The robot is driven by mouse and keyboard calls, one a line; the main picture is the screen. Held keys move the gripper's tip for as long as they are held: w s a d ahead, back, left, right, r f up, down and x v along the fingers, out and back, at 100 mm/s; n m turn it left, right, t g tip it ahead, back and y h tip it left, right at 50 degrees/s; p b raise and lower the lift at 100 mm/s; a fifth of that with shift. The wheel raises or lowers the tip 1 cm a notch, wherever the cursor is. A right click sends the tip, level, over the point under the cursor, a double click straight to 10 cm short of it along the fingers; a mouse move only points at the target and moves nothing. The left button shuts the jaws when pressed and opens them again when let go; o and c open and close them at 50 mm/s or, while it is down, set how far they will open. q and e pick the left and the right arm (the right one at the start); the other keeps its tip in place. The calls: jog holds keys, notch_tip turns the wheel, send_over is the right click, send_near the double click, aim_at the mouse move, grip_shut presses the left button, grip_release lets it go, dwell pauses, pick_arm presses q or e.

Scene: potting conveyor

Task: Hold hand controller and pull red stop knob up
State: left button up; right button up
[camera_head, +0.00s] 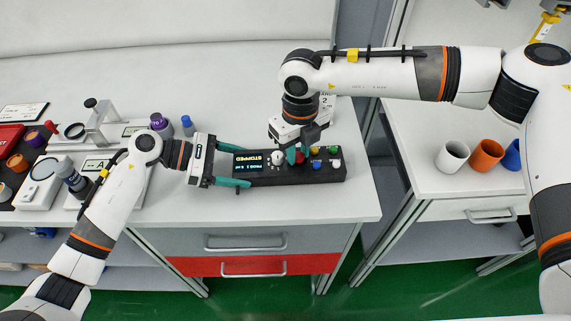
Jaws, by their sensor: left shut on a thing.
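The hand controller (320,172) is a dark box lying on the white table top. Its screen reads "STOPPED", and a white knob (278,157) and several coloured buttons show on its top. My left gripper (247,166) comes in from the left, its green fingers on the far and near sides of the controller's left end, shut on it. The red stop knob (300,157) is partly hidden beneath my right gripper (296,156), which points down from above. Its green fingertips are right at the knob; whether they close on it is hidden.
Purple-topped (159,121) and blue-topped (188,125) bottles stand behind my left arm. Instruments and a red tray fill the left of the table. White (452,156) and orange (486,155) cups stand on a separate right-hand table, across a gap.

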aim_at(298, 156)
jog(key=shift+r, duration=0.45)
dwell(0.5)
jog(key=o, duration=0.9)
jog(key=shift+r, duration=3)
pick_arm(q)
jog(key=o, duration=0.9)
